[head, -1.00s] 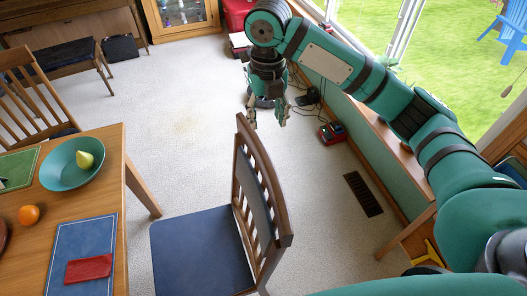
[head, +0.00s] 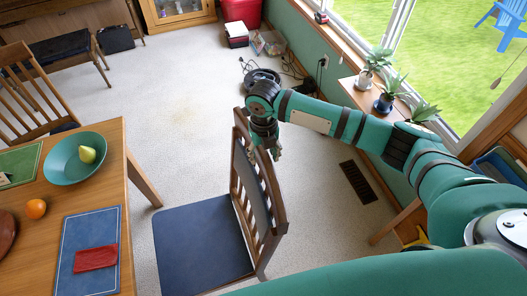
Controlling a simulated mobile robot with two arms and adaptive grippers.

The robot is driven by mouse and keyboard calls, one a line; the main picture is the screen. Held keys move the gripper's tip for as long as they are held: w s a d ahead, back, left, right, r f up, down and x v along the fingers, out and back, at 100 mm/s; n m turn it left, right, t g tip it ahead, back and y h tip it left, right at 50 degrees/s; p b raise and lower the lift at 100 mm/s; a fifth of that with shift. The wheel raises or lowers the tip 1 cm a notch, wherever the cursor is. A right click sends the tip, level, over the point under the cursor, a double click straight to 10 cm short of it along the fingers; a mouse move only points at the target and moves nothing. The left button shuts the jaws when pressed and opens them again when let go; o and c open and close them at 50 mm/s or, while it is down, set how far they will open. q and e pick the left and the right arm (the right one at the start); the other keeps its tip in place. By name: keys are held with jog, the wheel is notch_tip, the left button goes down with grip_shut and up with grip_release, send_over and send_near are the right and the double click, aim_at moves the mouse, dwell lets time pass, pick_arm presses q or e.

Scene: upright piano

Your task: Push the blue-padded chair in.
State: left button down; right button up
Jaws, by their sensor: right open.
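The chair with the blue-padded seat (head: 200,245) stands on the carpet to the right of the wooden table (head: 140,180). Its seat faces the table, with a strip of carpet showing between them. Its wooden backrest (head: 281,213) is on the side away from the table. My right gripper (head: 268,153) is open at the upper part of the backrest. Its fingers overlap the backrest in the head view, and I cannot tell whether they touch it. My left gripper is not in view.
On the table are a teal bowl (head: 62,165) with a pear, an orange (head: 36,208) and a blue placemat (head: 75,262) with a red napkin. Another wooden chair (head: 30,95) stands behind the table. Potted plants (head: 384,100) line the window ledge at right.

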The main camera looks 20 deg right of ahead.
grip_shut()
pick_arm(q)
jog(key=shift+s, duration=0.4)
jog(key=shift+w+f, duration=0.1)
pick_arm(e)
jog(key=shift+a, duration=0.1)
